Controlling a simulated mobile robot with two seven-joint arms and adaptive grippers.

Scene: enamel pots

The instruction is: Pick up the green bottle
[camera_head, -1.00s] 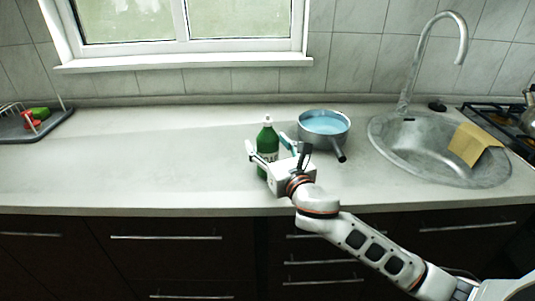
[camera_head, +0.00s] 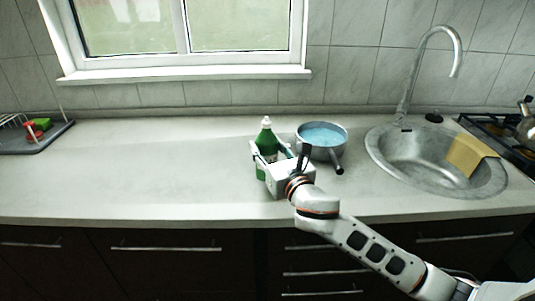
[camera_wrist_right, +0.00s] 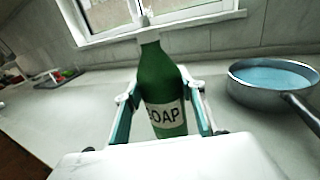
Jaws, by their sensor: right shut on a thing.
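The green bottle (camera_head: 265,138) with a white pump top stands upright on the counter, left of the pot. In the right wrist view the bottle (camera_wrist_right: 161,85) shows a white label reading "SOAP". My right gripper (camera_head: 265,156) is shut on the bottle, with one finger on each side of its body. The fingers also show in the right wrist view (camera_wrist_right: 160,105). The bottle's lower part is partly hidden by the gripper. My left gripper is not in view.
A grey pot (camera_head: 322,139) with a blue inside stands right of the bottle, its dark handle toward the front. A sink (camera_head: 400,165) with a yellow cloth (camera_head: 467,155) lies further right. A dish rack (camera_head: 22,146) is far left. The counter (camera_head: 130,175) between is clear.

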